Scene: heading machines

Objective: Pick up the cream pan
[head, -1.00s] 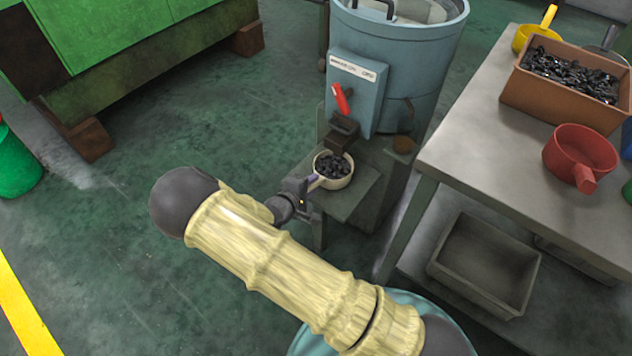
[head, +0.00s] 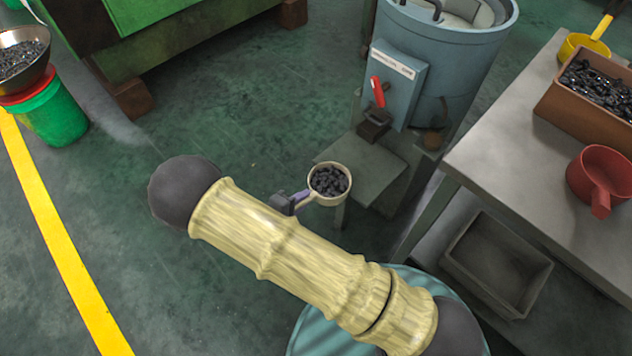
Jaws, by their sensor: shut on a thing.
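The cream pan (head: 327,203) is a small round pan filled with dark metal parts. It appears level, in front of the grey shelf below the machine's chute, and is apart from the chute. My gripper (head: 297,201) is shut on its handle at the pan's left side. Much of the handle and the gripper's fingers are hidden or too small to see clearly behind my yellow-sleeved arm.
A blue machine (head: 440,60) with a red lever (head: 378,92) and a small grey shelf (head: 362,166) stands behind the pan. At right, a metal table (head: 515,140) holds a brown bin (head: 560,112) and a red pan (head: 590,172). A green bucket (head: 55,115) stands at left. Open floor lies between.

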